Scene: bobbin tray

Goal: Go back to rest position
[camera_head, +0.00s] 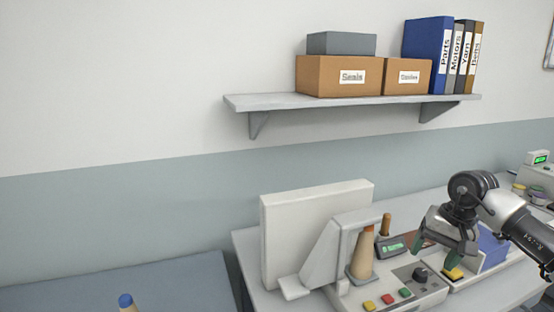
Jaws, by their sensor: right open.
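My right gripper (435,251) reaches in from the right edge, its two greenish fingertips apart and pointing down. No held object shows between them. It hangs above the right part of a light grey machine (345,294), close to a yellow piece (453,274) and a blue bin (492,247). I cannot tell whether a fingertip touches the yellow piece. My left gripper is not in view.
A tan cone (362,260) and a brown spool (386,224) stand at the machine, beside its white panel (285,240). A wall shelf (350,101) holds boxes and binders.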

